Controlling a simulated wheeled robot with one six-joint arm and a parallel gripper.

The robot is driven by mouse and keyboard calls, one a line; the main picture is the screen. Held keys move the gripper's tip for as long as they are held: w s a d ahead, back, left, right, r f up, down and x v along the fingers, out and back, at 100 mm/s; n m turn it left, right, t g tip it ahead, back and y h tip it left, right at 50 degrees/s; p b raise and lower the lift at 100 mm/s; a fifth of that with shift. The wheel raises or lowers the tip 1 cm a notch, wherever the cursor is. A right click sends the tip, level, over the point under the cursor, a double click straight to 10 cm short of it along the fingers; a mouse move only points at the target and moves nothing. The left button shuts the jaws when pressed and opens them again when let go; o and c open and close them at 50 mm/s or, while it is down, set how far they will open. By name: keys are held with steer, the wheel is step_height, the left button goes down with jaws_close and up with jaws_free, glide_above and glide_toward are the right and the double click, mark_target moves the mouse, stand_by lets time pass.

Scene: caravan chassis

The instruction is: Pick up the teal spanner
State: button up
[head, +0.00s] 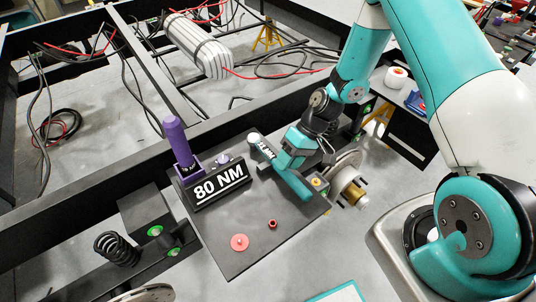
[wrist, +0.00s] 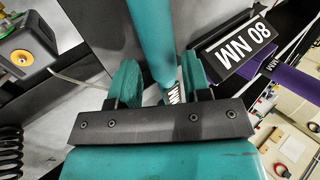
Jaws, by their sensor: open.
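The teal spanner (head: 295,187) has a thick teal handle, a pale label with black lettering and a grey end, and slants over the dark plate (head: 240,262). In the wrist view the teal spanner (wrist: 150,35) runs down from the top edge into the gap between my fingers, its label partly visible. My gripper (head: 285,160) is over the spanner near its label. In the wrist view my gripper (wrist: 160,76) is open, with one finger on each side of the spanner. Whether either finger touches it cannot be told. The spanner's lower part is hidden behind the gripper body.
A purple spanner (head: 179,142) stands upright beside the 80 NM block (head: 219,184). A red disc (head: 239,242) and a small red piece (head: 272,224) lie on the plate. A wheel hub (head: 352,180) is close on the right. A black chassis beam (head: 85,190) runs behind.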

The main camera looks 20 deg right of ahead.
steer(key=x, duration=0.3)
steer(key=shift+s+a+f, duration=0.15)
steer(key=shift+c, duration=0.3)
jaws_close()
